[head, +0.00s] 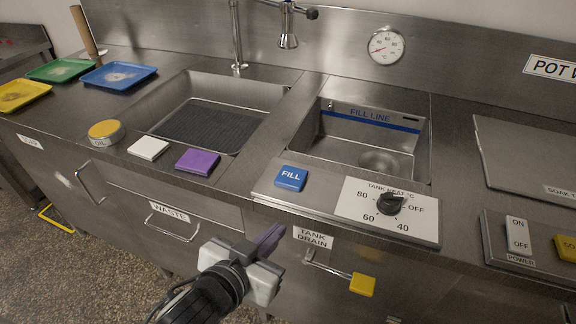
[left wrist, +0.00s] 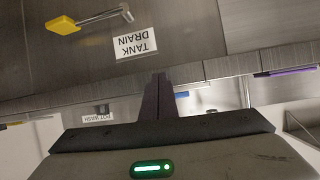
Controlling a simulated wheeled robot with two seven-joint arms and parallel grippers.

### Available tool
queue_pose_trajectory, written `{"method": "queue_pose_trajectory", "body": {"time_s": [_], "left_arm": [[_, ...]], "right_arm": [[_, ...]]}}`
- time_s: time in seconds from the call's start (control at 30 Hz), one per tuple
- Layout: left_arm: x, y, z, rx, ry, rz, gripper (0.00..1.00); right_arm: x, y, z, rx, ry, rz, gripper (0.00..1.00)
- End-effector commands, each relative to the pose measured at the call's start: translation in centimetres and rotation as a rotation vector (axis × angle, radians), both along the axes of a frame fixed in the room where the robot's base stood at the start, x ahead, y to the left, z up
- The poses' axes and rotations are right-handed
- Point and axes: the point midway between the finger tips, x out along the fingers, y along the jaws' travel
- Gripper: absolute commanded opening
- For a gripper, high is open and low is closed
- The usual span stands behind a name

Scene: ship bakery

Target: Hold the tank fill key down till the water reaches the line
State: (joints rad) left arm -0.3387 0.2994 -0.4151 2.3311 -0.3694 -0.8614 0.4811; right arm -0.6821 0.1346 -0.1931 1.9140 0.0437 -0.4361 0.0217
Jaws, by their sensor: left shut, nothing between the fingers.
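The blue FILL key (head: 291,178) sits on the counter's front ledge, left of the tank heat dial (head: 391,204). The tank (head: 366,150) is a steel basin behind it, with a blue FILL LINE band (head: 370,119) high on its back wall. I cannot make out a water surface in it. My left gripper (head: 272,238) is shut and empty, below and in front of the FILL key, apart from it. In the left wrist view its fingers (left wrist: 157,98) are together, near the TANK DRAIN label (left wrist: 136,43). My right gripper is not in view.
The yellow-ended tank drain lever (head: 362,284) sticks out from the counter front, right of my left gripper. A purple block (head: 198,161), a white block (head: 148,148) and a yellow-lidded tub (head: 105,132) stand left. A power panel (head: 520,245) is at right.

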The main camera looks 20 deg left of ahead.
Motion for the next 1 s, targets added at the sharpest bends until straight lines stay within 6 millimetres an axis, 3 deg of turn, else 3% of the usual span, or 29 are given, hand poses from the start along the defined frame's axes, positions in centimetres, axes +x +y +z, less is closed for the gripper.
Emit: {"method": "queue_pose_trajectory", "body": {"time_s": [0.03,0.1,0.23,0.67,1.0], "left_arm": [[0.7,0.1,4.4,-0.007,-0.064,0.021,0.0],[1.0,0.6,8.2,-0.024,-0.124,0.057,0.0],[1.0,1.1,11.7,-0.05,-0.185,0.097,0.0],[1.2,1.3,11.8,-0.055,-0.192,0.105,0.0],[3.6,1.2,10.7,-0.056,-0.197,0.104,0.0]], "right_arm": [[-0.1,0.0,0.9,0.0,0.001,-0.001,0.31],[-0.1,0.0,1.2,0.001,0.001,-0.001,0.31],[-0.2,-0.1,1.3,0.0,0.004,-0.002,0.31],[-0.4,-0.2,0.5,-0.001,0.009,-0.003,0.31],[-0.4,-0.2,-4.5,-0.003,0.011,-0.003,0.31]]}}
